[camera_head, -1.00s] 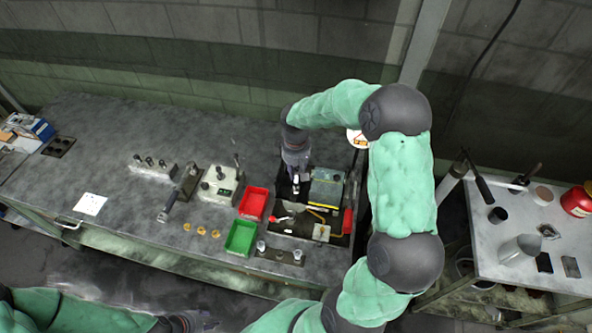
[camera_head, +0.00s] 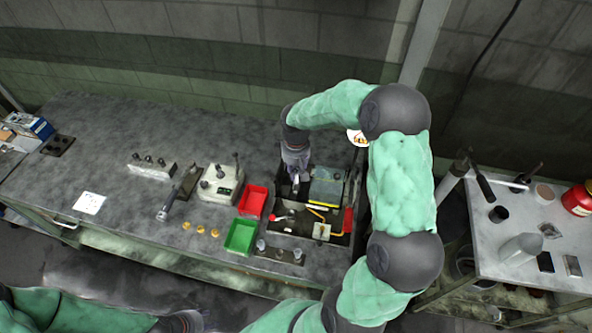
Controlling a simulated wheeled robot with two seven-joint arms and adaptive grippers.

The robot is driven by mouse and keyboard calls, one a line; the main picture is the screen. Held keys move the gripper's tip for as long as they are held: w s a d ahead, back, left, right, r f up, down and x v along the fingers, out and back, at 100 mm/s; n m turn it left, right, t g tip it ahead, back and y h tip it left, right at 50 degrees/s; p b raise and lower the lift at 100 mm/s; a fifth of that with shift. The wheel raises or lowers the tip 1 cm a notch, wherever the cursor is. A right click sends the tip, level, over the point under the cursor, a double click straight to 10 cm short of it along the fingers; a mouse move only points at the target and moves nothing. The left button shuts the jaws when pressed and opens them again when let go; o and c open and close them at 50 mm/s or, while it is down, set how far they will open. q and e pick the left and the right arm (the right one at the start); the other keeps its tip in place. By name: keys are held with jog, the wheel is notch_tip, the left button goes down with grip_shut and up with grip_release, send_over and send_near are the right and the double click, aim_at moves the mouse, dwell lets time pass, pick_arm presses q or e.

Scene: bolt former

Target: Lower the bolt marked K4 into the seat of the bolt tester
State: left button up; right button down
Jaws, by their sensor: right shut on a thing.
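My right gripper (camera_head: 296,178) points down over the back left part of a dark open machine bed (camera_head: 282,236). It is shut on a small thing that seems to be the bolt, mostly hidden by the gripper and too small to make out. No K4 mark can be read. Which fixture is the bolt tester is not clear; a pale box with knobs and a lever (camera_head: 221,184) stands left of the bed. The seat cannot be made out. My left gripper (camera_head: 190,321) is at the bottom edge, low and away from the bench things; its jaws are unclear.
A red bin (camera_head: 253,200) and a green bin (camera_head: 240,236) stand left of the bed. A block with several pegs (camera_head: 152,168) and brass-coloured pieces (camera_head: 200,231) are further left. A side table (camera_head: 500,240) stands at the right. The bench's left middle is mostly clear.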

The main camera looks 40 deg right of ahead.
aim_at(296, 178)
jog(key=shift+f+b, duration=1.35)
jog(key=shift+f, duration=0.65)
jog(key=c, duration=1)
grip_release()
jog(key=shift+c, duration=0.2)
notch_tip(296, 178, up, 12)
